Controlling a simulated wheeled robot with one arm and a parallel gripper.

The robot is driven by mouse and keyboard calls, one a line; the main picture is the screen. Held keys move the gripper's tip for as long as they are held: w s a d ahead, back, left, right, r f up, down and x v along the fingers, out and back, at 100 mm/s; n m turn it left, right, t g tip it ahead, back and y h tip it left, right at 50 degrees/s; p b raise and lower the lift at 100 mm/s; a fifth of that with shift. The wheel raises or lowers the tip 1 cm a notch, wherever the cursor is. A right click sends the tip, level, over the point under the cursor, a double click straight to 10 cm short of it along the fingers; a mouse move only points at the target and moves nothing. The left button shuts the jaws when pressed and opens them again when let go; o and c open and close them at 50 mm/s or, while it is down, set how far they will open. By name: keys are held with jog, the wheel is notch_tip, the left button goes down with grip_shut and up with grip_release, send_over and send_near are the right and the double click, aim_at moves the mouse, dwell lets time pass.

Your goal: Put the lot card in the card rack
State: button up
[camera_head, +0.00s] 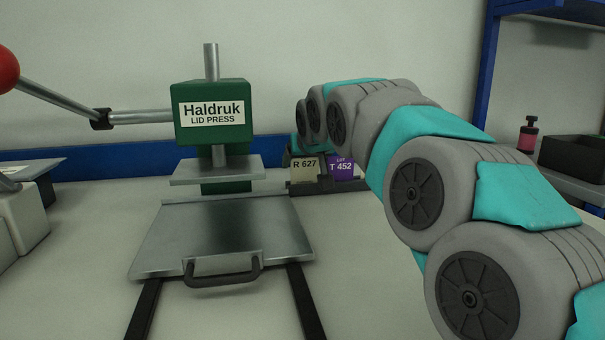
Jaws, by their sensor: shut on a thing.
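A beige card marked R 627 (305,170) stands upright at the left part of the dark card rack (349,187), beyond the press tray. A purple card marked T 452 (341,168) stands in the rack just to its right. My gripper (303,156) reaches down from above at the beige card's top edge and is shut on it. The gripper and wrist cover the upper edge of the beige card, and the fingertips are small and dark. I cannot tell whether the beige card's lower edge is fully seated in the rack.
A green Haldruk lid press (212,112) stands left of the rack, its lever with a red knob reaching left. Its metal tray (222,236) with a handle lies in front on dark rails.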

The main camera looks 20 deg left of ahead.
jog(key=shift+f, duration=0.4)
jog(key=shift+f, duration=0.15)
jog(key=o, duration=1)
jog(key=shift+r, duration=0.2)
jog(key=v, duration=1.2)
jog(key=shift+b, duration=0.3)
jog(key=shift+f, duration=0.1)
